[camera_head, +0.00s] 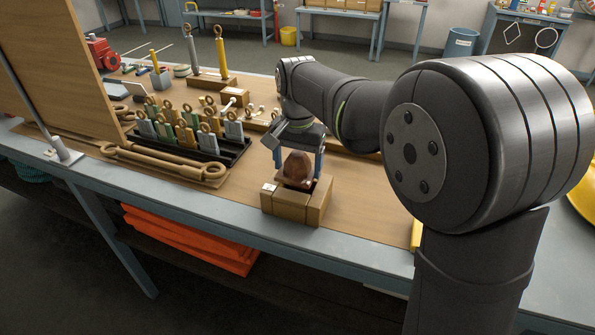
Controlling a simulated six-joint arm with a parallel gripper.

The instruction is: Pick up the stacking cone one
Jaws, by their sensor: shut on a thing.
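A brown, rounded cone-shaped piece (297,167) is at the cardboard-coloured box near the table's front edge; I take it to be the stacking cone. My gripper (299,165) points down over the box, with one finger on each side of the brown piece. It is shut on the piece.
The open box (296,207) stands under my gripper. To its left are a black rack (205,150) of ringed tags and tan rods (165,163). A wooden panel (60,55) stands at the far left. Bare tabletop (365,190) lies right of the box.

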